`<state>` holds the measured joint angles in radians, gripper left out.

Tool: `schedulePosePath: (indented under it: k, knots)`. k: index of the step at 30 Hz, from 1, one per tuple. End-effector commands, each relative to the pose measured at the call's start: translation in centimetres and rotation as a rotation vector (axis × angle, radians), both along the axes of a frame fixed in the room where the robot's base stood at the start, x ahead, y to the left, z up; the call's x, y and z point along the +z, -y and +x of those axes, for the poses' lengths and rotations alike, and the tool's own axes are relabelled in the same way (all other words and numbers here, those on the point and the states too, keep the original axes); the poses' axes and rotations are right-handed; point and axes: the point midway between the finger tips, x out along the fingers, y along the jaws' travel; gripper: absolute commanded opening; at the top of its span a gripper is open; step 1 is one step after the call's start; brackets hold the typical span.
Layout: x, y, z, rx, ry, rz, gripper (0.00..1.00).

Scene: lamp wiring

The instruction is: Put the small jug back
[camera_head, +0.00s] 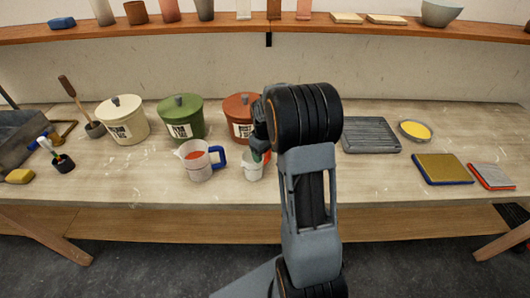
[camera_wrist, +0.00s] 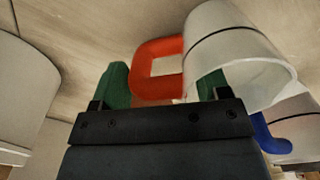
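The small jug is white with a red handle. In the head view the small jug (camera_head: 252,170) stands on the bench, partly hidden by my arm. In the wrist view the small jug (camera_wrist: 240,60) fills the upper right, its handle toward my gripper. My gripper (camera_wrist: 163,88) has green fingers spread apart, with the red handle between or just beyond them. A gap shows beside the left finger; the right finger is partly hidden at the jug's side. Contact there cannot be told.
A larger jug (camera_head: 198,162) with a blue handle and red contents stands just left. Cream (camera_head: 121,122), green (camera_head: 181,120) and red (camera_head: 237,112) lidded pots stand behind. A grey ribbed tray (camera_head: 370,134) lies right. The front bench strip is clear.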

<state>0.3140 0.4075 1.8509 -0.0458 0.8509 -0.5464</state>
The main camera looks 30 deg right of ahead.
Motion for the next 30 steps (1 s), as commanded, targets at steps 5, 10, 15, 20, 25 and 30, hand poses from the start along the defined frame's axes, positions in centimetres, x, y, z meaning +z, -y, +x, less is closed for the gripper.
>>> schedulePosePath:
  k: [5, 10, 15, 20, 25, 30]
  knots:
    - [0.0, 0.0, 0.0, 0.000, 0.000, 0.000, 0.86]
    - [0.0, 0.0, 0.0, 0.000, 0.000, 0.000, 0.94]
    - [0.3, 0.0, 0.0, 0.000, 0.000, 0.000, 0.94]
    - [1.8, 0.0, 0.1, 0.000, 0.004, -0.001, 0.94]
    - [5.0, -0.2, 0.0, 0.000, 0.006, -0.002, 0.94]
    - [8.2, -0.3, -0.1, 0.000, 0.005, -0.002, 0.94]
